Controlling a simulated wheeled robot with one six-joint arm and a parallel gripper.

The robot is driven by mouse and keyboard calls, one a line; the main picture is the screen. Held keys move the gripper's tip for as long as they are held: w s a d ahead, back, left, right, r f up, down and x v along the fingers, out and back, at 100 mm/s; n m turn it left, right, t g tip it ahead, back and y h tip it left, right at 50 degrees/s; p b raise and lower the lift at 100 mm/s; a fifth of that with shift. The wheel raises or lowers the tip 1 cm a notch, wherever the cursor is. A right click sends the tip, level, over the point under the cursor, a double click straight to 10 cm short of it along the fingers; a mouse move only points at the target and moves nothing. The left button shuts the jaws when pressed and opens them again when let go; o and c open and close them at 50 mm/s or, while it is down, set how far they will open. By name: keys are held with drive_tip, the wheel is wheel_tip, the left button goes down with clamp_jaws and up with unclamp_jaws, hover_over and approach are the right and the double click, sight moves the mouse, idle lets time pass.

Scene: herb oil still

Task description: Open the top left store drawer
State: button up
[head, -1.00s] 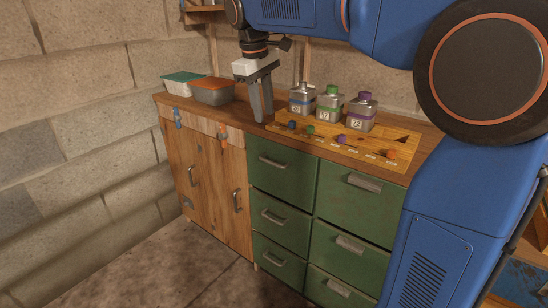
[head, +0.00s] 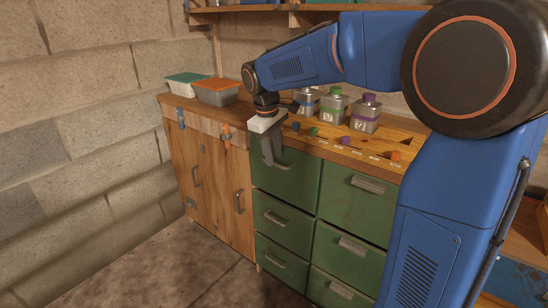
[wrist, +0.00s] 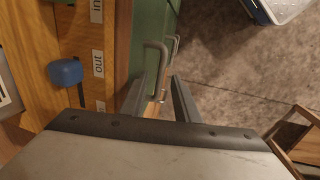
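The top left store drawer (head: 292,182) has a green front and looks shut. Its grey bar handle is partly behind my gripper in the head view; in the wrist view the handle (wrist: 157,48) stands out from the green front. My gripper (head: 272,160) points down at the left part of this drawer's front, near the handle. In the wrist view its two fingers (wrist: 160,100) are apart with nothing held between them. The handle shows just beyond the fingertips, between their lines; I cannot tell whether they touch it.
Other green drawers (head: 355,205) lie below and to the right. A wooden cabinet (head: 215,190) with two handled doors is at left. On the top stand metal bottles (head: 334,107), lidded tubs (head: 216,93) and a board with coloured knobs (head: 375,147). The floor in front is clear.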

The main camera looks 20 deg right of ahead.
drive_tip(key=shift+d+f, duration=0.1)
drive_tip(key=shift+f, duration=0.65)
drive_tip(key=shift+c, duration=0.4)
clamp_jaws()
drive_tip(key=s+a, duration=0.7)
drive_tip(key=a, duration=0.2)
drive_tip(key=s+a, duration=0.6)
drive_tip(key=a, duration=0.4)
drive_tip(key=shift+s, duration=0.35)
drive_tip(key=shift+o, duration=0.4)
unclamp_jaws()
